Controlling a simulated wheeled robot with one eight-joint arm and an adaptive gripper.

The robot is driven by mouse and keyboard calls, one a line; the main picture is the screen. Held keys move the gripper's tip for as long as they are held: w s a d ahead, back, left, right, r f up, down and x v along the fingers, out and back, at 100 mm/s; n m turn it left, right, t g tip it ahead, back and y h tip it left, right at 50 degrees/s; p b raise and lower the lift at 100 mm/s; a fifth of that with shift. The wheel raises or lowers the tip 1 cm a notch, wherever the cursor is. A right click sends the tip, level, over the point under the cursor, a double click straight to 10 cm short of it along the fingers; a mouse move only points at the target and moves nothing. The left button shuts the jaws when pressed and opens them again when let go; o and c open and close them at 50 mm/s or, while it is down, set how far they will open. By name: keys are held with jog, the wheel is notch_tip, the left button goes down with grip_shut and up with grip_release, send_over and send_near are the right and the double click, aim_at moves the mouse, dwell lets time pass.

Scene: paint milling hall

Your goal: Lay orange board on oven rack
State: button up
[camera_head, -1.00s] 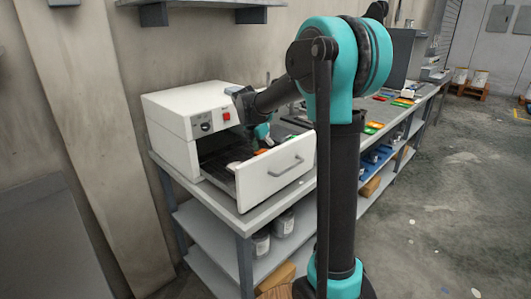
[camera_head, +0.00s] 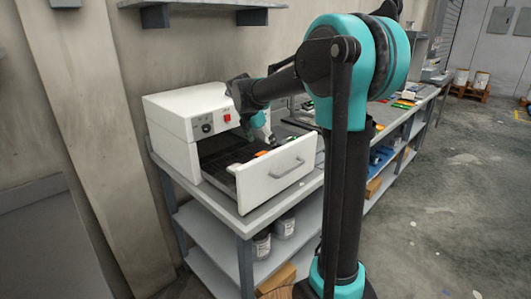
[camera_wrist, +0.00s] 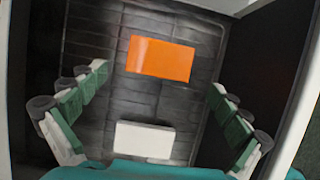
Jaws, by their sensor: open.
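The orange board (camera_wrist: 160,58) lies flat on the dark slatted rack (camera_wrist: 82,30) in the wrist view. In the head view a small part of the board (camera_head: 261,153) shows inside the pulled-out oven drawer, on the rack (camera_head: 222,160). My gripper (camera_wrist: 157,82) is open and empty above the rack, its fingers well apart on either side. The board lies ahead of the fingers and is clear of them. In the head view my gripper (camera_head: 265,132) hangs over the drawer, partly hard to make out.
The white oven (camera_head: 190,125) stands on a grey bench, its drawer front (camera_head: 275,172) standing upright as a wall. A pale rectangular piece (camera_wrist: 145,140) lies on the rack below the orange board in the wrist view. Coloured boards (camera_head: 405,103) lie farther along the bench.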

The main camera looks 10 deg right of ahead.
jog(key=v, duration=0.7)
jog(key=shift+w+d, duration=0.1)
dwell(1.0)
